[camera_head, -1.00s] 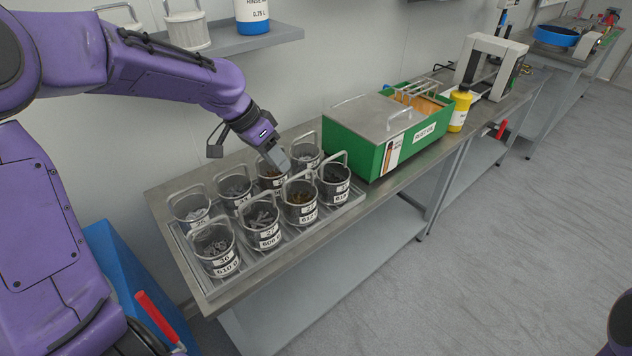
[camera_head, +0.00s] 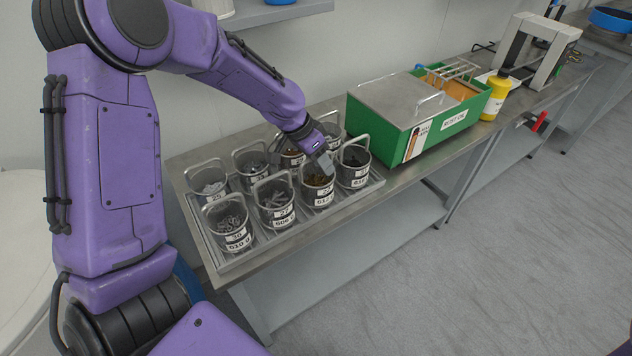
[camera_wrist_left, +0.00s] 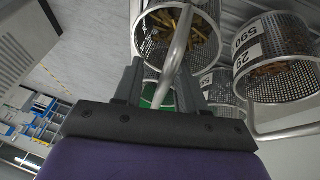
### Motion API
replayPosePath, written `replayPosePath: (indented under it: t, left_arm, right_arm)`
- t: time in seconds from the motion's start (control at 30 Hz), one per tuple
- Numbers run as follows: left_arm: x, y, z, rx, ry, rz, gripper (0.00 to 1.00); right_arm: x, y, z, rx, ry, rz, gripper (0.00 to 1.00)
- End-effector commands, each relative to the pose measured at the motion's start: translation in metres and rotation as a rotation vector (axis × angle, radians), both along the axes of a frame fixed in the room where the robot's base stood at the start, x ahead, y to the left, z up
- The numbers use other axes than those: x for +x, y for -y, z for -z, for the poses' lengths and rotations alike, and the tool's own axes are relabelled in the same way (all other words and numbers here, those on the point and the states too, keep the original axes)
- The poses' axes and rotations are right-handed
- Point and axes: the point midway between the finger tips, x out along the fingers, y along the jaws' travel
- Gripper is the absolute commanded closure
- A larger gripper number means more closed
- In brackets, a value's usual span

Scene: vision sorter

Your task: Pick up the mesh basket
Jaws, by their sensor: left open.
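Several round mesh baskets with upright wire handles and white number labels stand in rows on the bench. My left gripper (camera_head: 325,164) is at the handle of the front-row mesh basket (camera_head: 318,192) that holds brownish-gold pieces. In the left wrist view the open fingers (camera_wrist_left: 160,88) have a basket handle (camera_wrist_left: 178,47) between them, and the gold pieces show in the mesh basket (camera_wrist_left: 148,40) beyond. The fingers do not appear closed on the handle. The gripper partly hides the baskets behind it. My right gripper is out of view.
The baskets stand close together in a shallow metal tray (camera_head: 226,262). A green box (camera_head: 436,137) with a metal lid is to the right, with a yellow bottle (camera_head: 495,98) beyond. A wall shelf (camera_head: 275,14) is above. A neighbouring labelled basket (camera_wrist_left: 275,62) is near the fingers.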

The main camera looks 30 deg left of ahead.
Motion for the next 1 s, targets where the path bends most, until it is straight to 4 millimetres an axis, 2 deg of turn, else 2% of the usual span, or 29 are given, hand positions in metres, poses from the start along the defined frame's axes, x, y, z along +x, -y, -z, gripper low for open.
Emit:
replayPosePath:
  t: [0.17,0.23,0.3,1.0]
  left_arm:
    - [0.0003,0.0,0.0005,0.001,0.001,-0.001,0.6]
    - [0.0003,0.0,0.0005,0.0,0.001,0.0,0.76]
    - [0.0002,-0.0001,0.0004,-0.001,0.001,-0.001,0.99]
    - [0.0003,-0.0006,-0.0001,0.0,0.002,-0.002,1.0]
  right_arm:
    - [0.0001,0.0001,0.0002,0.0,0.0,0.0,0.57]
    - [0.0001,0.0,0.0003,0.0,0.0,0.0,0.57]
    - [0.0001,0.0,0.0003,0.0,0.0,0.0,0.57]
    - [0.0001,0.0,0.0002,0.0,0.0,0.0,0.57]
